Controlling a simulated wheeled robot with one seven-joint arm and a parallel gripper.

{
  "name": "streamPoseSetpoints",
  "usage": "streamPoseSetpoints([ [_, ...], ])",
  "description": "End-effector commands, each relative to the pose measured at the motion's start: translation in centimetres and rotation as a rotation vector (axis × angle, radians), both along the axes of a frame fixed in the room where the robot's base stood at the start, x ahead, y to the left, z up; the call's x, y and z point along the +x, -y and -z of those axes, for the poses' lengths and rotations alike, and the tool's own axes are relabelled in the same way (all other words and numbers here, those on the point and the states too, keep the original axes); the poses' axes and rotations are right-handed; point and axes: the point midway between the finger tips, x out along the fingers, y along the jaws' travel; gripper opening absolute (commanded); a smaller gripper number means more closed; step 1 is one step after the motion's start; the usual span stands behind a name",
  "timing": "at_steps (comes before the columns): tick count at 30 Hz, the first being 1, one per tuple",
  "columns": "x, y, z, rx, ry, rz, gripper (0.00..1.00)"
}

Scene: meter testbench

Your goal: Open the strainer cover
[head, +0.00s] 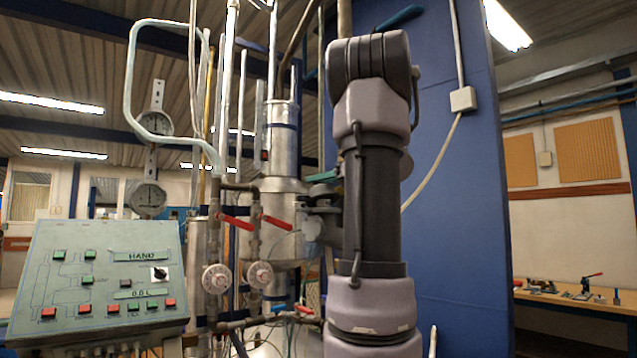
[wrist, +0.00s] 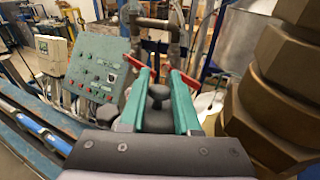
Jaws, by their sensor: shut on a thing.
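My gripper (wrist: 160,78) shows in the wrist view with its two green fingers on either side of a dark rounded knob (wrist: 158,93). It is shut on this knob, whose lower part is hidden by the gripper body. I cannot tell for sure whether the knob is part of the strainer cover. Large brass hexagonal fittings (wrist: 262,110) stand close at the right of the fingers. In the head view my arm hides most of this spot, beside the steel vessel (head: 285,190).
A green control panel (head: 100,275) stands at left; it also shows in the wrist view (wrist: 95,68). Pipes with red valve handles (head: 235,220) and white round handwheels (head: 215,279) are left of my arm. A blue wall panel (head: 455,200) is behind it at right.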

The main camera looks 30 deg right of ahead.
Motion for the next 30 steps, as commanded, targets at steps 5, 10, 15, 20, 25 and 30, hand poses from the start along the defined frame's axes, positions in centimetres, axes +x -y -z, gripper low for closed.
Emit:
streamPoseSetpoints([
  [5, 0.1, 0.1, 0.3, 0.000, -0.004, 0.001, 0.50],
  [10, 0.1, 0.0, 0.2, 0.001, -0.004, 0.000, 0.61],
  [15, 0.0, 0.0, 0.2, 0.001, -0.004, 0.000, 0.61],
  [20, -1.2, 0.6, 0.0, 0.001, -0.003, 0.002, 0.61],
  [25, -4.2, 2.0, -0.4, 0.001, -0.002, 0.003, 0.61],
  [30, -7.1, 3.4, -0.8, 0.001, -0.003, 0.003, 0.61],
])
